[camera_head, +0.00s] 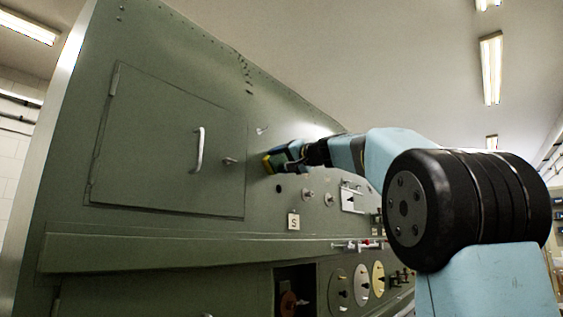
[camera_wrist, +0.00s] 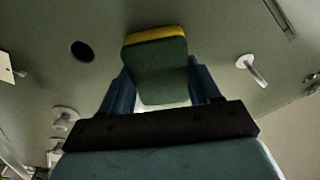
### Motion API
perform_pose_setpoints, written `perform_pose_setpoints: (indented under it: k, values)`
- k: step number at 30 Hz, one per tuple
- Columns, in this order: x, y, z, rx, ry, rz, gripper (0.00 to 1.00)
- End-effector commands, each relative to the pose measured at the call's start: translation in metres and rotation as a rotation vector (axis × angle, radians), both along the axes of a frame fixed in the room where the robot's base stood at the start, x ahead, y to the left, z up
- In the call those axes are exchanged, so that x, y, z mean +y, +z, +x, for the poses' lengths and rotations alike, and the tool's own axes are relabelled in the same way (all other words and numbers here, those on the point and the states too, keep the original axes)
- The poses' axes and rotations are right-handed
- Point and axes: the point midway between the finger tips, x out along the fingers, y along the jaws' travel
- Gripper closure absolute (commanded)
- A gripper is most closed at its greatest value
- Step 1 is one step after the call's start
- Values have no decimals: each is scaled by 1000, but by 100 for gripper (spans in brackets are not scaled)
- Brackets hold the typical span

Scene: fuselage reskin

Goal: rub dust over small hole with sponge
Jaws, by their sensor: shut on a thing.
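My gripper (camera_wrist: 162,92) is shut on a sponge (camera_wrist: 158,72) with a green face and a yellow edge, between two blue fingers. In the head view the sponge (camera_head: 269,163) is close to the green fuselage panel (camera_head: 215,235); I cannot tell whether it touches. A small dark hole (camera_wrist: 82,51) is left of the sponge in the wrist view. In the head view a small dark hole (camera_head: 279,188) is just below the sponge. A small pale mark (camera_head: 263,130) is on the panel above the sponge. I cannot tell whether it is dust.
A closed hatch with a white handle (camera_head: 197,150) and a small latch (camera_head: 230,161) is left of my gripper. Knobs (camera_head: 307,195), an "S" label (camera_head: 293,222) and a ledge (camera_head: 180,250) are below. Round dials (camera_head: 361,284) and an opening (camera_head: 293,292) are under the ledge.

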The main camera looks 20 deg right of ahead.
Motion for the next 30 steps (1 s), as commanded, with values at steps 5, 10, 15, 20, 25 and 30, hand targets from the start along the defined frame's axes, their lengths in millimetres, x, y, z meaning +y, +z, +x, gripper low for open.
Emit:
perform_pose_setpoints:
  k: [5, 10, 15, 20, 25, 30]
  values:
    - [-1, 0, 1, 0, 0, 0, 62]
    - [-10, 0, 7, 1, -3, 1, 62]
    - [-20, 0, 13, 1, -2, 1, 62]
    - [-29, 0, 20, 1, -1, 1, 62]
    - [-33, 0, 23, 1, 0, 1, 62]
    - [-31, 0, 24, 1, 0, 1, 62]
